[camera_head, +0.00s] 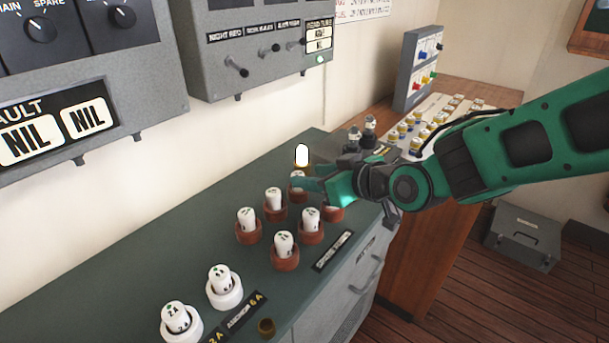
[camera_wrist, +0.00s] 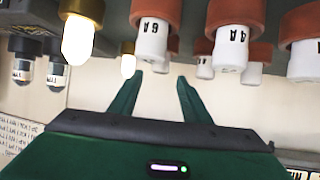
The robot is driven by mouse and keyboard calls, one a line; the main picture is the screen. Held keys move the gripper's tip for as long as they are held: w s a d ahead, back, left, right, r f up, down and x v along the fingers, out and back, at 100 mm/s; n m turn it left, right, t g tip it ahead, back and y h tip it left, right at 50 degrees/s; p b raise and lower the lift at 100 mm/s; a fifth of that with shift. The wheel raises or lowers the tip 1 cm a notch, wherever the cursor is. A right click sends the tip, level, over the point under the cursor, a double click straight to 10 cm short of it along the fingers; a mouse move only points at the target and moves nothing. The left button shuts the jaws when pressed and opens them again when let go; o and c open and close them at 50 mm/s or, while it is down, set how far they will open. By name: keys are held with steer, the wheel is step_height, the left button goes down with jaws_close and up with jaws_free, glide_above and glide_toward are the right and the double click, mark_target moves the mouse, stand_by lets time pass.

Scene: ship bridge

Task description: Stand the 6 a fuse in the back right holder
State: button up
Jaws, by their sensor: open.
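The 6 A fuse (camera_wrist: 150,42) is white with black lettering and sits in a brown holder (camera_wrist: 156,9) in the wrist view, where the scene appears upside down. My gripper (camera_wrist: 159,76) is open and empty, its fingertips close to that fuse. In the head view, my gripper (camera_head: 304,184) reaches over the right end of a group of brown holders. A fuse (camera_head: 297,180) in the back right holder shows beside the fingers. The front right holder (camera_head: 334,214) is largely hidden by my gripper. A 4 A fuse (camera_wrist: 231,47) sits beside the 6 A fuse.
A lit lamp (camera_head: 302,154) stands just behind the fingers. Dark-based pegs (camera_head: 353,138) stand at the back right. Two white holders with fuses (camera_head: 220,281) are at front left. The wall panel (camera_head: 255,45) overhangs the green counter (camera_head: 130,270).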

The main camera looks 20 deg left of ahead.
steer(key=shift+v, duration=2.85)
steer(key=shift+d, duration=0.1)
steer(key=w+d+f+m+g+h, duration=0.1)
steer(key=d+f+m+h, duration=0.25)
steer(key=d, duration=1.15)
steer(key=w+d+f+m+h, duration=0.15)
steer(key=d+m+h, duration=0.25)
steer(key=d, duration=1.1)
steer(key=s+d+f+m+g+h, duration=0.25)
steer(key=s+d+m, duration=0.25)
steer(key=s+d, duration=0.8)
steer(key=s+d+r+m+g, duration=0.1)
steer(key=s+d+m+g, duration=0.3)
steer(key=s+d, duration=0.3)
steer(key=s+m, duration=0.1)
steer(key=s, duration=0.3)
steer(key=shift+d, duration=0.25)
steer(key=shift+w, duration=0.1)
